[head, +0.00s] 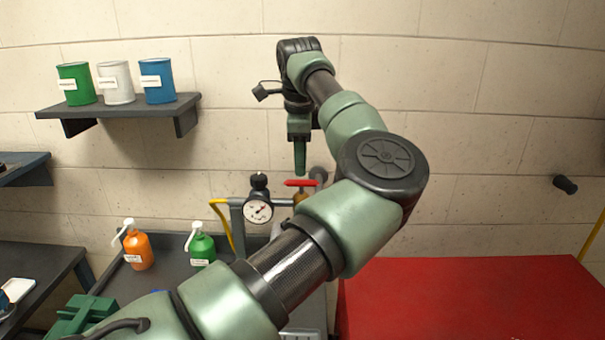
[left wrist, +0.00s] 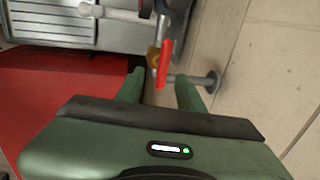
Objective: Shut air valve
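The air valve has a red lever handle (head: 300,183) on a brass body (head: 302,196), on the pipe at the wall behind the bench. My left gripper (head: 300,170) points down just above the red handle. In the left wrist view, my left gripper (left wrist: 160,82) is open, with a gap between its two green fingers. The red handle (left wrist: 165,62) shows in line with that gap, just beyond the fingertips. I cannot tell whether it touches a finger. Part of the valve and pipe is hidden behind my left arm in the head view. My right gripper is not in view.
A pressure gauge (head: 258,211) stands left of the valve, near a yellow hose (head: 222,224). Orange (head: 138,252) and green (head: 202,250) pump bottles stand on the dark bench. A red surface (head: 460,300) lies at right. A wall shelf (head: 120,107) holds three cans.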

